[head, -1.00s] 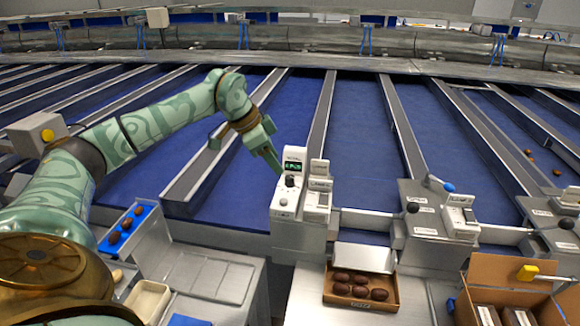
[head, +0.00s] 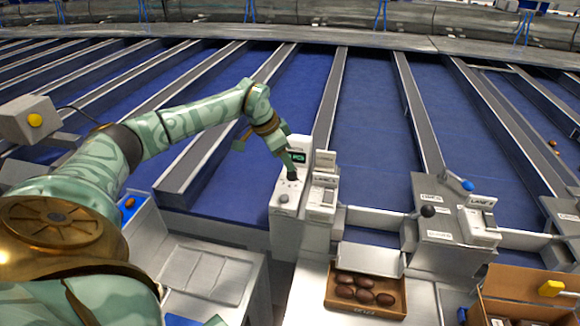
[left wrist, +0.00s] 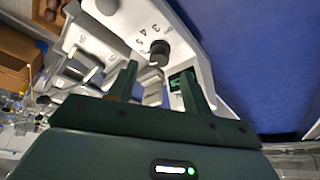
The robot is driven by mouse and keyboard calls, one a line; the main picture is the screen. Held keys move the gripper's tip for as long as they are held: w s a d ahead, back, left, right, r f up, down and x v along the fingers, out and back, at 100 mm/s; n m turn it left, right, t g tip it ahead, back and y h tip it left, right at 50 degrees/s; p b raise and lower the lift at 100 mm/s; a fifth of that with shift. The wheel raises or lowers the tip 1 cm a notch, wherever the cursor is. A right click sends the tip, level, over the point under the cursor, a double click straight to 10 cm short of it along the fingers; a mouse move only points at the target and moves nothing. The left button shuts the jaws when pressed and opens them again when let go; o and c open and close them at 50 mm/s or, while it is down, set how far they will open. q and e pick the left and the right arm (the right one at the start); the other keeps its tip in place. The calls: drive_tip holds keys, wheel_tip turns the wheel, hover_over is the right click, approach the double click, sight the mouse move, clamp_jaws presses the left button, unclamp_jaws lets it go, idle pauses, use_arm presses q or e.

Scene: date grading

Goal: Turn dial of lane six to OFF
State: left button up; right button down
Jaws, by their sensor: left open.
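A white control box (head: 284,215) stands at the lane ends, with a small green-lit display (head: 298,157) on its upper part. Its black dial (head: 292,177) is partly covered by my left gripper (head: 287,170) in the head view. In the left wrist view, the dial (left wrist: 159,48) shows as a round black knob with printed numbers around it. My left gripper (left wrist: 158,80) is open and empty. Its two fingers point at the box face, with the dial showing beyond the gap between them. I cannot tell whether a finger touches the box. My right gripper is not in view.
A carton of dates (head: 366,308) sits in front. Blue lanes with metal rails lie behind.

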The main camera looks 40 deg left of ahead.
sight(292, 173)
use_arm(q)
drive_tip(key=x, duration=0.4)
drive_tip(key=shift+s+d, duration=0.1)
drive_tip(key=shift+f, duration=0.3)
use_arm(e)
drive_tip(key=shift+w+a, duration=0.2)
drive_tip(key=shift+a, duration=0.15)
use_arm(q)
drive_tip(key=c, duration=1)
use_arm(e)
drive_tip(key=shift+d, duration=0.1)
use_arm(q)
drive_tip(key=shift+r, duration=0.1)
